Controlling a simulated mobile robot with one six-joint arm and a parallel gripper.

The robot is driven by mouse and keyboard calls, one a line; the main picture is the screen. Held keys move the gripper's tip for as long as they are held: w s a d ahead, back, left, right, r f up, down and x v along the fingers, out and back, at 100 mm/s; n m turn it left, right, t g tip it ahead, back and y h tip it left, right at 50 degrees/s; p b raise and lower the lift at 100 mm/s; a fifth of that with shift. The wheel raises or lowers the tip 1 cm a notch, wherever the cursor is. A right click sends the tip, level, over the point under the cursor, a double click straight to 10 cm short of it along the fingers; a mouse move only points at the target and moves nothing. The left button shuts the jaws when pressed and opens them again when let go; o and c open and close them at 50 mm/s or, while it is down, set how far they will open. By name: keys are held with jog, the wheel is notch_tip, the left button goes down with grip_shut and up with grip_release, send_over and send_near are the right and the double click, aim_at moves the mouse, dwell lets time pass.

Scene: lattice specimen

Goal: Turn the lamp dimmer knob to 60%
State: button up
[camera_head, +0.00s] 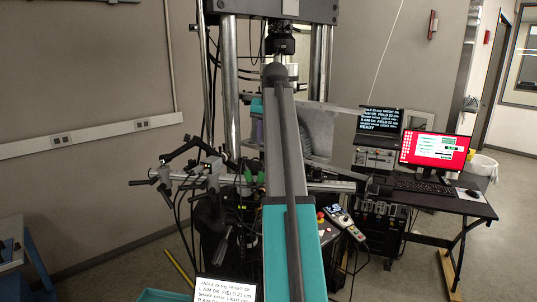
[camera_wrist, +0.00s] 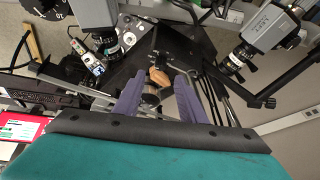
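In the wrist view, a black round dial (camera_wrist: 55,9) with white marks shows at the top left, cut by the frame edge. I cannot tell its setting or whether it is the lamp dimmer knob. My gripper (camera_wrist: 160,78) has two purple fingers, spread apart. A brown-orange rounded piece (camera_wrist: 158,76) shows in the gap between the fingertips; I cannot tell whether they touch it. In the head view my arm runs up the middle and mostly hides the gripper; a purple part shows beside the arm. I cannot make out a dimmer knob there.
Two grey cameras with lenses (camera_wrist: 268,30) stand ahead in the wrist view. In the head view, a red-screened monitor (camera_head: 437,149) stands on the black desk at right. A dark text screen (camera_head: 380,121) reads READY. Clamps and cables (camera_head: 190,180) crowd the left.

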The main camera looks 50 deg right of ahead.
jog(key=b+x, duration=0.3)
jog(key=x, duration=0.4)
jog(key=shift+d+f, duration=0.1)
grip_shut()
jog(key=shift+d, duration=0.15)
